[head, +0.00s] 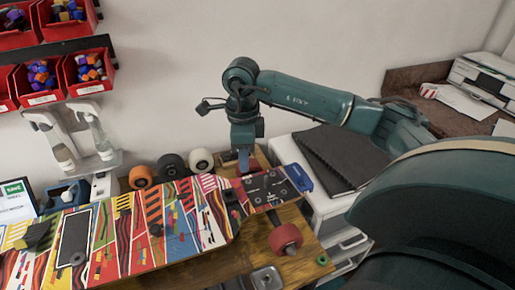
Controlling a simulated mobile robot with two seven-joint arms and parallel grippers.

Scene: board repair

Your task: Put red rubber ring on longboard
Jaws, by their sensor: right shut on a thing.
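The longboard (205,215) lies across the workbench with its underside up, covered in a bright multicoloured pattern. A dark metal baseplate (266,187) with bolts is at its right end. My right gripper (243,168) comes down from above, just behind the board's right end by the baseplate. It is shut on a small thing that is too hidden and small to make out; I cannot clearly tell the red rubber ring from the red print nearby. My left gripper is not in view.
A red wheel (285,239) and a green ring (322,260) are at the bench's front right. Orange (140,177), black (172,166) and white (200,160) wheels stand behind the board. Red bins (90,68) hang at upper left. A white drawer cabinet (344,240) stands right.

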